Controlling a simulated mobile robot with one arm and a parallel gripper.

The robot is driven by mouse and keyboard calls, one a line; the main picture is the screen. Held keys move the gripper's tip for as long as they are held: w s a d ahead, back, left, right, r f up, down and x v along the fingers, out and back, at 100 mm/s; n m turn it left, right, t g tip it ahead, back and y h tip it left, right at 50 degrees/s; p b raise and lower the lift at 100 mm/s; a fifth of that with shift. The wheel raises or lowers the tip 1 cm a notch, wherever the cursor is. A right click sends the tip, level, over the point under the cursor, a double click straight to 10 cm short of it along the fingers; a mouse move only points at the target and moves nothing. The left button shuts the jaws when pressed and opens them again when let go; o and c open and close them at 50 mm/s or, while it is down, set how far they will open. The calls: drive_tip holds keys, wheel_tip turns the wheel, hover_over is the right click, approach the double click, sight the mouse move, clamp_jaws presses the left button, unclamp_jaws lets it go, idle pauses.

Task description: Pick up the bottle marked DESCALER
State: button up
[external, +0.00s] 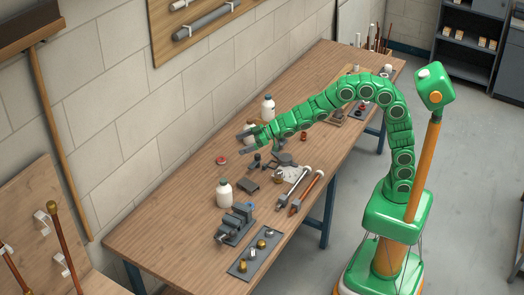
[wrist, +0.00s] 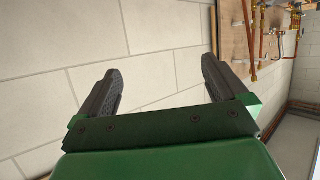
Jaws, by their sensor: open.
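Several white bottles stand on the workbench (external: 150,225), and I cannot read any label, so I cannot tell which is marked DESCALER. One bottle with a dark cap (external: 268,109) stands near the wall, behind my gripper. Another white bottle (external: 223,193) stands toward the front left, near the vise. A further pale item, perhaps a bottle, is partly hidden by my gripper (external: 244,143). My gripper is open and points left toward the wall over the bench. The wrist view shows the open fingers (wrist: 160,68) with only wall between them and no bottle.
A grey vise (external: 235,223) and a dark plate with fittings (external: 253,252) lie at the front of the bench. Two pipe tools (external: 306,192), small dark parts and a red disc (external: 221,160) lie near the middle. Copper pipework (wrist: 262,30) is on a wall board. The bench's left end is clear.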

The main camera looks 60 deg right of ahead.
drive_tip(key=a+n+y, duration=0.1)
drive_tip(key=a+y, duration=0.1)
drive_tip(key=a, duration=0.3)
approach(224, 189)
drive_tip(key=w+d+f, duration=0.1)
drive_tip(key=w+f, duration=0.2)
drive_tip(key=w, duration=0.1)
drive_tip(key=shift+s+a+x, duration=0.15)
drive_tip(key=shift+x, duration=1.1)
drive_tip(key=shift+s+a+x, duration=0.1)
drive_tip(key=shift+x, duration=1.15)
drive_tip(key=shift+s+a+x, duration=0.15)
drive_tip(key=shift+x, duration=1.05)
drive_tip(key=c, duration=1.3)
